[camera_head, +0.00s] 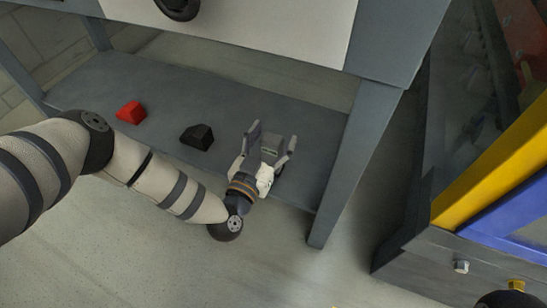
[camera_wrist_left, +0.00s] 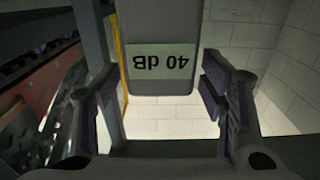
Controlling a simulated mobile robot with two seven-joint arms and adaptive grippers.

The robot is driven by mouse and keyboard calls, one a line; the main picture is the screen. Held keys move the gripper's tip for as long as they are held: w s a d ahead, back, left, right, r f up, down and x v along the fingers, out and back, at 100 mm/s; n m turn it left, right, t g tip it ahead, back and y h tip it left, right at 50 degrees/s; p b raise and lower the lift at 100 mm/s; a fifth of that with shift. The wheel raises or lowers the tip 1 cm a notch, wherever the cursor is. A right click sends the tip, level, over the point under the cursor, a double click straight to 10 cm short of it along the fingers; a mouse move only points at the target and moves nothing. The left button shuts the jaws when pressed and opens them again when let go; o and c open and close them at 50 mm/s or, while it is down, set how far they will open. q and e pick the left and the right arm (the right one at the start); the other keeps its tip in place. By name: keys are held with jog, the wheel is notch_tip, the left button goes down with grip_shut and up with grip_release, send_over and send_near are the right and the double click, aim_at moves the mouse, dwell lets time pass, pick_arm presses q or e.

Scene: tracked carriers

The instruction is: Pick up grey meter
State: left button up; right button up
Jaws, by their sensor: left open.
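The grey meter (camera_head: 270,140) is at the lower shelf, between the spread fingers of my left gripper (camera_head: 272,146) in the head view. In the left wrist view the meter (camera_wrist_left: 160,20) fills the top middle, with a pale green label reading "40 dB" upside down. The fingers of my left gripper (camera_wrist_left: 160,92) stand open on either side of it, with a visible gap on each side. The upper part of the meter is cut off by the frame edge. My right gripper is not in view.
The grey lower shelf (camera_head: 320,130) also holds a red block (camera_head: 131,112) and a black block (camera_head: 197,136) to the left. A table leg (camera_head: 345,165) stands just right of my left gripper. A yellow and blue structure (camera_head: 500,160) is at far right.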

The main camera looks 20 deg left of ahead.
pick_arm(q)
grip_shut()
